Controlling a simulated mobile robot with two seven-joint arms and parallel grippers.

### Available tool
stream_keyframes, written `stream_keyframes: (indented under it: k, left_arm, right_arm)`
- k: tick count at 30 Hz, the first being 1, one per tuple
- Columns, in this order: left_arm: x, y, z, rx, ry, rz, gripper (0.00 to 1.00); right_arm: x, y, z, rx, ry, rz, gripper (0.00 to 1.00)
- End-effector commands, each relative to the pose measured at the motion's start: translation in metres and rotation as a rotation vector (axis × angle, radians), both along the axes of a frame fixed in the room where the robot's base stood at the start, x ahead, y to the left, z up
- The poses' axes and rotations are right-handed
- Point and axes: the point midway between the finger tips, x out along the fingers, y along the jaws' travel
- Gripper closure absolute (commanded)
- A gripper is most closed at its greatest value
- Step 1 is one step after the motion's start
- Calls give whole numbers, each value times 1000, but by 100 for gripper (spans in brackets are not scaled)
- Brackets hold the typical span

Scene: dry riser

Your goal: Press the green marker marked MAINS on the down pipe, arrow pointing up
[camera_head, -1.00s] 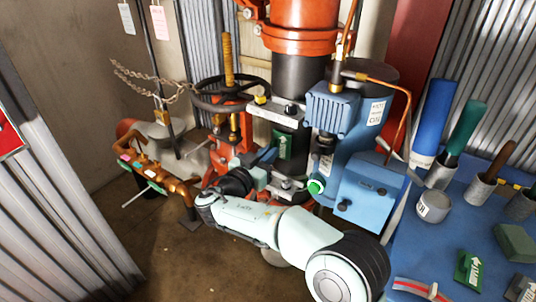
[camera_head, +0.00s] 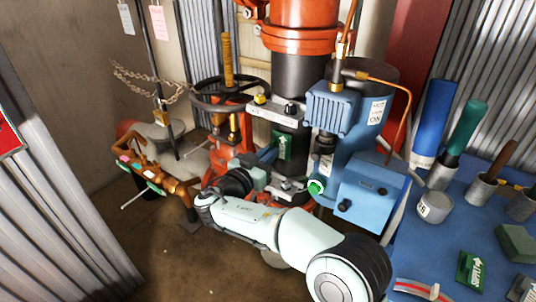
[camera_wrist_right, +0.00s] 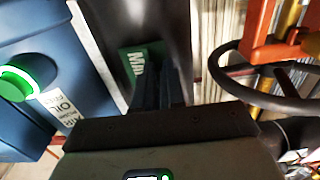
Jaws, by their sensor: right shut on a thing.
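The green marker (camera_head: 284,146) stands upright against the black down pipe (camera_head: 296,76), between two grey clamp plates. It also shows in the right wrist view (camera_wrist_right: 138,62), where the first letters of MAINS read in white, partly behind my fingers. My right gripper (camera_head: 268,156) reaches in from the lower right, its fingers at the marker. In the right wrist view the fingers (camera_wrist_right: 160,88) are shut on the marker's edge. The arrow is too small and partly hidden, so its direction cannot be told. My left gripper is out of view.
A blue pump unit (camera_head: 350,150) with a lit green button stands close right of the pipe. A red valve with a black handwheel (camera_head: 230,94) is close left. The blue table (camera_head: 440,235) at right holds a SUPPLY marker (camera_head: 470,268), rolls and a can (camera_head: 434,207).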

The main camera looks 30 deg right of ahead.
Motion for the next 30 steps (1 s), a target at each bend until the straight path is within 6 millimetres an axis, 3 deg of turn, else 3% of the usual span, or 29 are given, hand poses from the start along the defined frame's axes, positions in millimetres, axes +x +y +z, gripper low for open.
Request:
stream_keyframes:
  k: [30]
  left_arm:
    - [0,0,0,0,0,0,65]
  right_arm:
    - [3,-6,0,0,0,-1,100]
